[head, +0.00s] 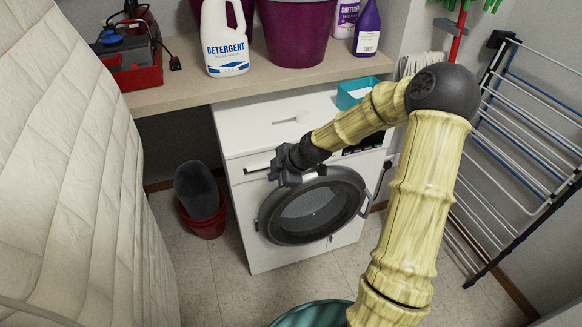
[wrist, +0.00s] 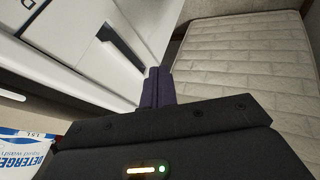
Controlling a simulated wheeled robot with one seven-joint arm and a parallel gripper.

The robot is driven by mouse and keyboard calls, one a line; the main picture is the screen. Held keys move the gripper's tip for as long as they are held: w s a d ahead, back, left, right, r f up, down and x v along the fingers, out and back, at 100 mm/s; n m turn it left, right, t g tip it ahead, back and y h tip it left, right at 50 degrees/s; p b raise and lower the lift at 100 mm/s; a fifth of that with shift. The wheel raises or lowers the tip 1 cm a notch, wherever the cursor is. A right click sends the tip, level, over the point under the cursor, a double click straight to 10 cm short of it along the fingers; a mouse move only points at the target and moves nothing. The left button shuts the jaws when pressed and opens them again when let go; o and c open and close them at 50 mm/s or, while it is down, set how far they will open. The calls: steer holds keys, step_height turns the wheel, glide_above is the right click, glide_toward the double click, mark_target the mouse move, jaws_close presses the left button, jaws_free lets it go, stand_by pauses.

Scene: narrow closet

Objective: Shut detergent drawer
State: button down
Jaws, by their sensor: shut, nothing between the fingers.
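The white washing machine (head: 290,130) stands under the counter. Its detergent drawer (head: 256,168), with a dark handle slot, is at the upper left of the front. In the wrist view the drawer front (wrist: 100,55) and its dark slot are at the upper left; I cannot tell how far it stands out. My gripper (head: 275,171) is at the machine's front, just right of the drawer handle and above the round door. In the wrist view its purple fingertips (wrist: 158,86) are together and empty, close to the drawer front. I cannot tell whether they touch it. My wrist partly hides the drawer's right side.
The counter (head: 180,88) above holds a detergent bottle (head: 224,40), a purple bucket (head: 296,30) and a red toolbox (head: 132,60). A quilted mattress (head: 70,160) leans at the left. A drying rack (head: 525,130) stands right. A red bucket (head: 205,222) sits on the floor.

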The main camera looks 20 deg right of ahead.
steer(key=p+v, duration=0.1)
steer(key=v, duration=0.7)
steer(key=shift+s, duration=0.1)
steer(key=s+a+r+m+g+h, duration=0.1)
steer(key=s+a+m+g+h, duration=0.1)
steer(key=s+m, duration=0.65)
steer(key=s+a+r+m+g+h, duration=0.1)
steer(key=s+a+m+h, duration=0.15)
steer(key=s+m, duration=0.6)
steer(key=w+p+v, duration=0.1)
steer(key=p+v, duration=0.7)
steer(key=w+r+p+v, duration=0.1)
steer(key=w+p+v, duration=0.1)
steer(key=p+v, duration=0.6)
steer(key=shift+p, duration=0.5)
steer(key=shift+s+d, duration=0.1)
steer(key=shift+d, duration=0.05)
